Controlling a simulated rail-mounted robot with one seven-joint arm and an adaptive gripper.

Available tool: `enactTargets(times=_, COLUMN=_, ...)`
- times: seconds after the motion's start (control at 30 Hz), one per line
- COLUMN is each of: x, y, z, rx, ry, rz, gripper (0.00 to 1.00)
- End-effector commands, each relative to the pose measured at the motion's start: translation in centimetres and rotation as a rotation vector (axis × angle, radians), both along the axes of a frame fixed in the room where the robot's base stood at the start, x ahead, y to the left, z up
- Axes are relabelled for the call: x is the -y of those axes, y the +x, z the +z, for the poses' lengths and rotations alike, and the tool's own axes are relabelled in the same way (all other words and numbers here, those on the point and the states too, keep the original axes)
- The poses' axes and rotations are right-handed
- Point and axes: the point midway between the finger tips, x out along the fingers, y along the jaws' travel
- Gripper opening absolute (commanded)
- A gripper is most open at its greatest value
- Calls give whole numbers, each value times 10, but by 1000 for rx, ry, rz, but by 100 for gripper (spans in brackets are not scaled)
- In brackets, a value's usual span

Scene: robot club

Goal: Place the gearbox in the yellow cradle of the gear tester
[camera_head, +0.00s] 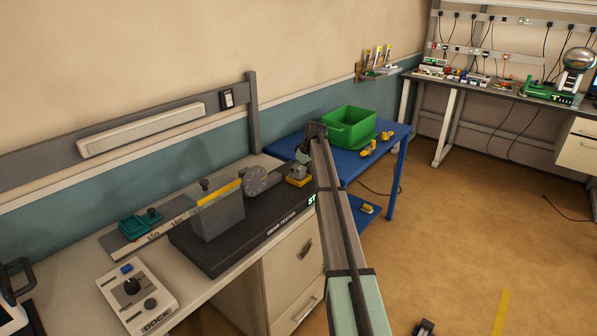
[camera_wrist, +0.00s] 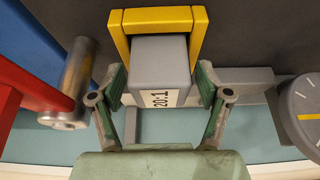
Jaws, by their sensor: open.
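The gearbox is a small grey block marked "20:1" (camera_wrist: 172,52). In the wrist view it sits inside the yellow cradle (camera_wrist: 119,37), whose bars run around its far end and sides. In the head view the grey block (camera_head: 297,171) and yellow cradle (camera_head: 300,183) are small, at the right end of the gear tester's dark base (camera_head: 225,252). My gripper (camera_wrist: 161,82) is open, with one green-grey finger on each side of the gearbox. Gaps show beside the block, though contact lower down is unclear. In the head view my gripper (camera_head: 304,153) is just above the cradle, partly hidden.
The round dial (camera_head: 256,180) stands close left of the cradle; it is at right in the wrist view (camera_wrist: 303,113). A metal cylinder (camera_wrist: 77,85) is near on the left. The blue table (camera_head: 390,150) behind holds a green bin (camera_head: 350,135) and yellow pieces (camera_head: 366,152).

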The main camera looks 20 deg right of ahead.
Motion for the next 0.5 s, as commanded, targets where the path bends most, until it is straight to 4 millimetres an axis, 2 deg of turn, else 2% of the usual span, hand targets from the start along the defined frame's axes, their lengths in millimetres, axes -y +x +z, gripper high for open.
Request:
enactTargets(times=0.27, x=2, y=-3, z=12, rx=1, ry=0, rz=0, gripper=77)
enactTargets(times=0.5, x=9, y=-18, z=50, rx=3, ry=-1, rz=-1, gripper=77)
